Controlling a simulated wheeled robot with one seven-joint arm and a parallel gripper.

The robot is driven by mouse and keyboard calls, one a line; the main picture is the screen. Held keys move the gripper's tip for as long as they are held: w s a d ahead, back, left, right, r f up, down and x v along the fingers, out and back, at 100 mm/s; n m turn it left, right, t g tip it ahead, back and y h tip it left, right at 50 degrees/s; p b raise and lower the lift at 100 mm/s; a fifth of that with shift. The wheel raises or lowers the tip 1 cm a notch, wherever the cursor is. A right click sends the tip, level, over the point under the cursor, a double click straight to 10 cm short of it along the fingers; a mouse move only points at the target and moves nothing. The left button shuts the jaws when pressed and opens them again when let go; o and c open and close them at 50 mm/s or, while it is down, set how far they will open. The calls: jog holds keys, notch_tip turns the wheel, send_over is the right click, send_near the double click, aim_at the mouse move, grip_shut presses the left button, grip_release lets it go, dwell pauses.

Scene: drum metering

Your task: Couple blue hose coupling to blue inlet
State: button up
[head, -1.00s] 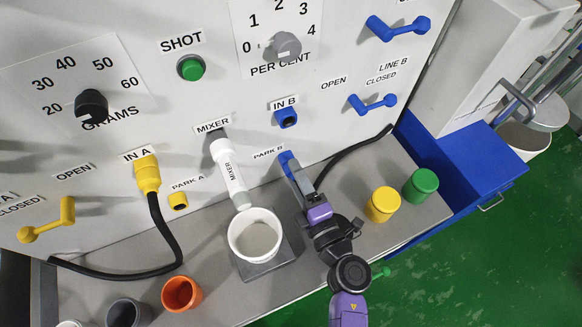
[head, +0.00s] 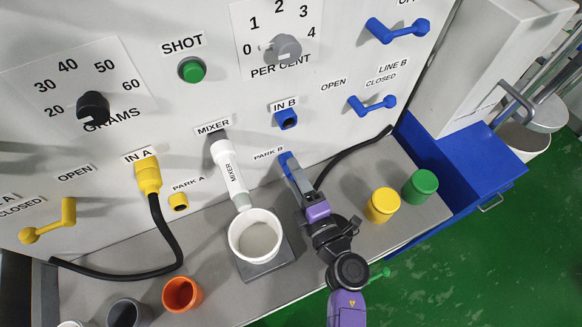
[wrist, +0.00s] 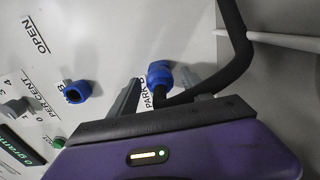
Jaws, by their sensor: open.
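The blue hose coupling (head: 285,160) sits at the panel by the PARK B label, with its black hose running off to the right. It also shows in the wrist view (wrist: 159,72), with the hose curving behind the right finger. My gripper (head: 291,168) is open at the coupling. In the wrist view my gripper (wrist: 160,82) has one finger on each side of the coupling, near the tips; I cannot tell if either touches. The blue inlet (head: 287,119) under the IN B label is empty, above the coupling. It shows at the left in the wrist view (wrist: 77,91).
The white MIXER spout (head: 229,172) and a white cup (head: 255,236) stand left of my arm. Yellow (head: 382,205) and green (head: 420,186) containers stand to the right. The line B handle (head: 372,104) is right of the inlet. The panel between coupling and inlet is clear.

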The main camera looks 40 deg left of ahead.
dwell(0.8)
grip_shut()
jog(key=shift+p+v, duration=1.15)
jog(key=shift+v, duration=1.85)
jog(key=shift+d, duration=0.1)
jog(key=shift+p+v, duration=0.55)
jog(key=shift+v, duration=1.4)
notch_tip(320, 180, up, 16)
jog(key=p, duration=0.3)
jog(key=shift+a, duration=0.45)
